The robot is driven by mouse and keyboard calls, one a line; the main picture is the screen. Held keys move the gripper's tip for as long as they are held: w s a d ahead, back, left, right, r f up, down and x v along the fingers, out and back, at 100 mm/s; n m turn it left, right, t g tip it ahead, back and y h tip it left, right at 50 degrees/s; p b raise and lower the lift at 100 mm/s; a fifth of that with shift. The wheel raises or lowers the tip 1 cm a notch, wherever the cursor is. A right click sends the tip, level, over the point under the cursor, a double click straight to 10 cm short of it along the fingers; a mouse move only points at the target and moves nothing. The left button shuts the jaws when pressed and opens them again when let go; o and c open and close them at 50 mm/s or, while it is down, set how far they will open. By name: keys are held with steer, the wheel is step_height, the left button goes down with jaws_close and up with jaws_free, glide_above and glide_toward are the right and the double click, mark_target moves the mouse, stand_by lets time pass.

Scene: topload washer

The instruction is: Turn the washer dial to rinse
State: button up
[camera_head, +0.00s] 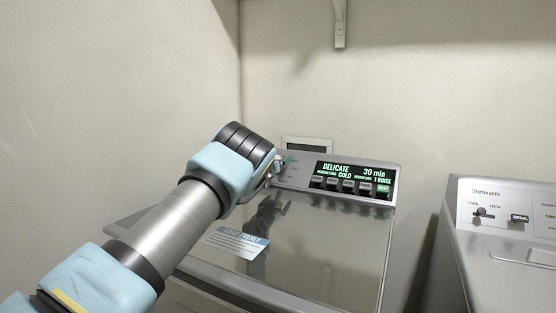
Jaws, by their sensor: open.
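The washer (330,250) is a grey top-loader with its lid closed. Its control panel (300,172) runs along the back edge. The lit display (352,172) reads "DELICATE", "30 min", "COLD" and "1 RINSE", with a row of buttons below. My arm reaches from the lower left to the panel's left end. My gripper (277,166) is open at that end, mostly hidden behind my wrist. The dial cannot be made out; that part of the panel is largely covered by my wrist and gripper. Contact with it cannot be seen.
A second grey appliance (505,225) stands to the right, across a narrow gap. A blue and white label (237,242) lies on the washer lid. A wall box (307,146) is behind the panel, and a shelf bracket (340,22) is above. Walls close in behind and left.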

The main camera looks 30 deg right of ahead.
steer(key=shift+c, duration=0.4)
steer(key=c, duration=1.3)
steer(key=shift+f, duration=0.1)
steer(key=shift+m+b, duration=0.3)
steer(key=shift+b, duration=0.1)
